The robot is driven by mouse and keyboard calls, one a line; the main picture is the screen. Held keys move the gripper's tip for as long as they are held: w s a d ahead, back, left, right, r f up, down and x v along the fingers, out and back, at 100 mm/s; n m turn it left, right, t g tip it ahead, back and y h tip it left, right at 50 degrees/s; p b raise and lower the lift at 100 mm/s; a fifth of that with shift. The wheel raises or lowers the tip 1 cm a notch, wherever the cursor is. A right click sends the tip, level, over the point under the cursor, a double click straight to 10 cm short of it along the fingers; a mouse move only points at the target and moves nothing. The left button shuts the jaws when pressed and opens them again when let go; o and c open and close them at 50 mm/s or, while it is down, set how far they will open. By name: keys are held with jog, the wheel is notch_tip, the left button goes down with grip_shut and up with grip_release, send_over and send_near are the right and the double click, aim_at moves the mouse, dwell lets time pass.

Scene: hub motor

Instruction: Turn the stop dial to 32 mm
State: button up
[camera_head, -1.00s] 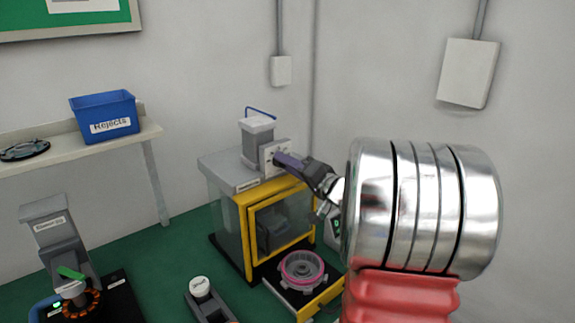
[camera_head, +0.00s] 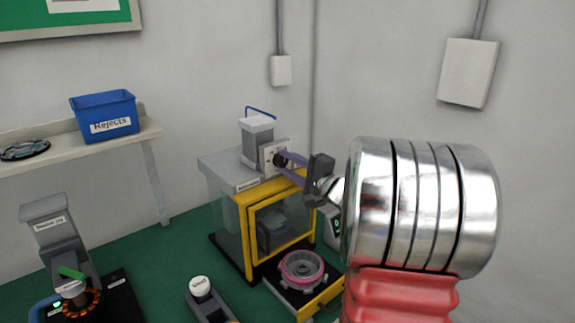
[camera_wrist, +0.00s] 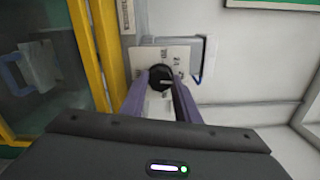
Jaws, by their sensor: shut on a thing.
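The stop dial (camera_wrist: 160,76) is a black round knob on a white plate (camera_wrist: 178,60) with small marks too tiny to read. In the head view the dial (camera_head: 279,160) is on the front of the grey unit atop the yellow-framed machine. My gripper (camera_wrist: 161,84) has its two purple fingers on either side of the dial, shut on it. In the head view my gripper (camera_head: 284,162) reaches the dial from the right. A pale mark shows at the dial's lower right in the wrist view. The setting cannot be read.
The yellow-framed guard (camera_head: 247,235) stands below the dial, with a pink-ringed round part (camera_head: 302,268) on a fixture in front. A blue Rejects bin (camera_head: 106,118) sits on the shelf at left. A grey station (camera_head: 52,235) stands at lower left.

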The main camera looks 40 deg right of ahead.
jog(key=m, duration=0.7)
jog(key=shift+f, duration=0.4)
jog(key=shift+s, duration=0.1)
jog(key=o, duration=0.8)
jog(key=shift+c, duration=0.2)
jog(key=o, duration=0.3)
jog(key=shift+r, duration=0.1)
jog(key=shift+r, duration=0.1)
jog(key=shift+s, duration=0.35)
jog(key=s, duration=1.3)
jog(key=shift+d, duration=0.2)
